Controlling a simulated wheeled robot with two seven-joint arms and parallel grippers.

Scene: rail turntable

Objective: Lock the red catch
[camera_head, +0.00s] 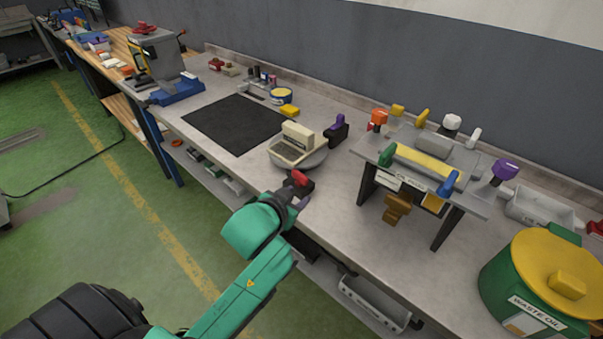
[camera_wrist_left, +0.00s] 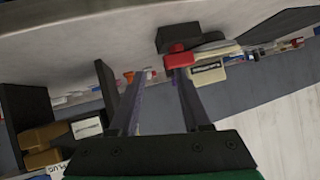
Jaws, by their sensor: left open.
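The red catch (camera_head: 299,178) shows at the table's front edge, just in front of the round grey turntable (camera_head: 316,161) and its cream box (camera_head: 297,136). My left gripper (camera_head: 296,193) is at the red catch, its fingers partly hidden by the hand. In the left wrist view my left gripper (camera_wrist_left: 160,78) is open with two separate dark fingers. There the red catch (camera_wrist_left: 180,58) appears at the tip of the right-hand finger, in front of a dark block (camera_wrist_left: 178,36) and the cream box (camera_wrist_left: 216,66). I cannot tell whether finger and catch touch.
A purple-black catch (camera_head: 337,130) stands behind the turntable. A grey raised stand (camera_head: 470,200) with coloured handles is to the right, then a green-yellow waste oil bin (camera_head: 530,280). A black mat (camera_head: 232,124) lies clear to the left. Grey trays (camera_head: 375,303) sit below the tabletop.

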